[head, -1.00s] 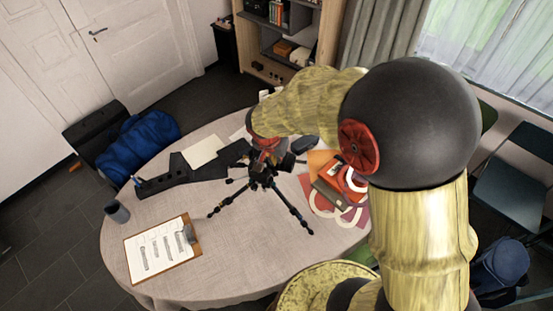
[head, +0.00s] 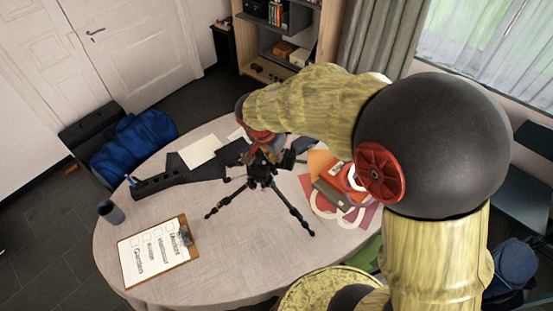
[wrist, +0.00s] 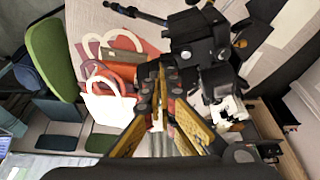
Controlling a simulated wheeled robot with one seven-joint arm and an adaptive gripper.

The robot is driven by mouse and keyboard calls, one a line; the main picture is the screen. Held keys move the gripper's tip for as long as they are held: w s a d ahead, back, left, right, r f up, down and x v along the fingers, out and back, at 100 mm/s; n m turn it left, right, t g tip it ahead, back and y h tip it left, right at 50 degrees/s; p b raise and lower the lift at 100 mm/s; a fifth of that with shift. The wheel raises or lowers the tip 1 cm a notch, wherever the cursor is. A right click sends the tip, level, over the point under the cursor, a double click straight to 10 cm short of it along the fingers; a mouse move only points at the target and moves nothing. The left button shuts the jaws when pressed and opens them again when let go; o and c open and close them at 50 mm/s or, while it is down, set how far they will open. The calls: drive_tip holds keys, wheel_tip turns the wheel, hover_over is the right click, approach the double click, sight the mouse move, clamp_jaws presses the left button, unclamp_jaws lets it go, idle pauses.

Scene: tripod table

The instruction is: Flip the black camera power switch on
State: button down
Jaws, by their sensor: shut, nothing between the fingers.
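A black camera (wrist: 195,38) fills the upper middle of the wrist view. It sits on a black tripod (head: 262,172), which stands with its legs spread on the table in the head view. There my arm mostly hides the camera. My gripper (wrist: 164,68) is shut and empty, with its fingers converging at the camera's lower left side. The fingertips are very close to the camera; I cannot tell whether they touch it. My gripper (head: 263,148) also shows above the tripod head in the head view. I cannot make out the power switch.
The round table (head: 200,270) has a cloth on it. A clipboard (head: 150,257) and a dark cup (head: 111,212) are at its left. White paper (head: 201,149) lies behind. The cloth is clear in front of the tripod.

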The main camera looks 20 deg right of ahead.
drive_tip(key=m+b, duration=0.1)
drive_tip(key=s+m+b, duration=0.1)
drive_tip(key=b, duration=0.1)
drive_tip(key=shift+a+m+g+h, duration=0.25)
drive_tip(key=shift+m+g+h, duration=0.05)
drive_tip(key=shift+m+g, duration=0.1)
drive_tip(key=shift+s+b, duration=0.3)
drive_tip(key=shift+s, duration=0.5)
